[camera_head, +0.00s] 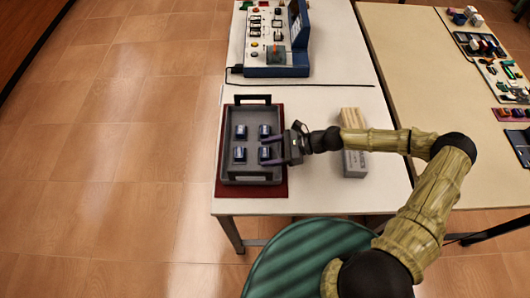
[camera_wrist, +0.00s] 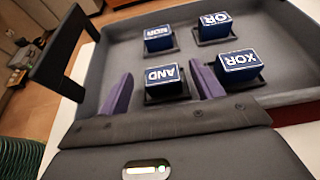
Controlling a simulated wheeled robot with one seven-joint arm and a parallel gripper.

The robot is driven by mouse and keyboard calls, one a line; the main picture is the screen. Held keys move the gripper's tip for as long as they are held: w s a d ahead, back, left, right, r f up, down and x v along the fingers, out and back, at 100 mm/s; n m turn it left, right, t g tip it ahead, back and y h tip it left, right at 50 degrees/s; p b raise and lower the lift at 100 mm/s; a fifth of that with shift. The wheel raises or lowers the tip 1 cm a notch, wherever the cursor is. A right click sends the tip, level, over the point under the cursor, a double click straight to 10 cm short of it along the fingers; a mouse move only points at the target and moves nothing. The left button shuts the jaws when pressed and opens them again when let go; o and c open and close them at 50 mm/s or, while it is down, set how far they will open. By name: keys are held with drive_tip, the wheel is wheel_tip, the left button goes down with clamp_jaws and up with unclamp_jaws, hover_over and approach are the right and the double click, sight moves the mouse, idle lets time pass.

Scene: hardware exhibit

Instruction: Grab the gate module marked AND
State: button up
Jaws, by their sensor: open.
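The AND module (camera_wrist: 164,80), a small dark blue block with a white label that reads upside down, sits on a dark base in a grey tray (camera_wrist: 272,98). In the head view it is the lower right block (camera_head: 265,154) of the group in the tray (camera_head: 252,181). My gripper (camera_wrist: 160,68) is open, with one purple finger on each side of the AND module. In the head view my gripper (camera_head: 262,151) reaches into the tray from the right. I cannot tell whether the fingers touch the block.
The XOR module (camera_wrist: 239,61) stands close beside the right finger. The NOR module (camera_wrist: 158,38) and OR module (camera_wrist: 214,27) stand behind. The tray has a raised handle (camera_wrist: 62,60). A blue instrument panel (camera_head: 275,72) and a block (camera_head: 354,163) are on the table.

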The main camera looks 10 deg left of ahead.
drive_tip(key=shift+w+d+f, duration=0.1)
drive_tip(key=shift+d+f, duration=0.05)
drive_tip(key=shift+f, duration=0.5)
drive_tip(key=c, duration=1)
drive_tip(key=shift+c, duration=0.2)
drive_tip(key=shift+w+r, duration=0.1)
drive_tip(key=shift+r, duration=0.35)
wheel_tip(320, 180, up, 10)
drive_tip(key=shift+f+b, duration=0.2)
drive_tip(key=shift+b, duration=0.2)
